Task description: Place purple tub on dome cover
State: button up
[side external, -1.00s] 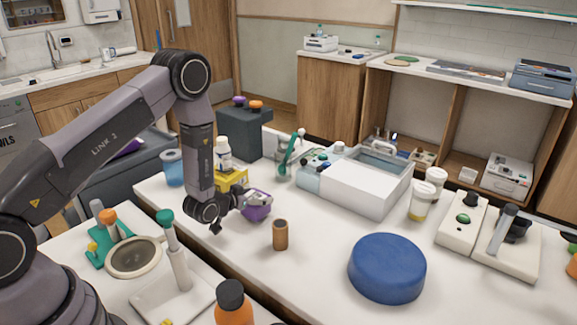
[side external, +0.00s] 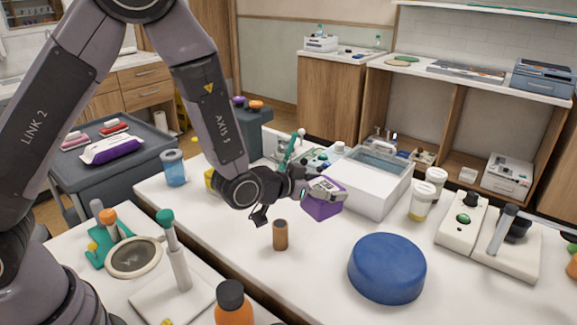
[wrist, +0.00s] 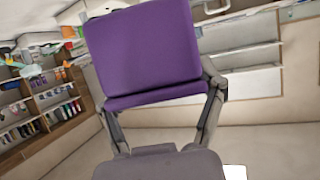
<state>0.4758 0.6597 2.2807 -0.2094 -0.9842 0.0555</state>
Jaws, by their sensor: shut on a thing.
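The underside of the tub's contact with the fingers is partly hidden in the side view.
A brown cylinder (side external: 280,234) stands below and left of the tub. A white box (side external: 369,188) stands close behind it. White jars (side external: 423,200) and a device with a green button (side external: 463,219) are at right.

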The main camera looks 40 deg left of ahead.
jog(key=s+d+r+m+h, duration=0.1)
jog(key=s+d+r, duration=0.15)
jog(key=d, duration=0.35)
send_over(393, 253)
jog(key=f, duration=0.9)
jog(key=shift+s+a+f, duration=0.15)
jog(key=shift+s+f, duration=0.15)
jog(key=shift+s, duration=0.05)
jog(key=shift+w+f, duration=0.3)
jog(key=shift+f, duration=0.15)
jog(key=shift+d+f, duration=0.2)
jog(key=shift+f, duration=1.35)
jog(key=shift+f, duration=0.15)
jog(key=o, duration=1.2)
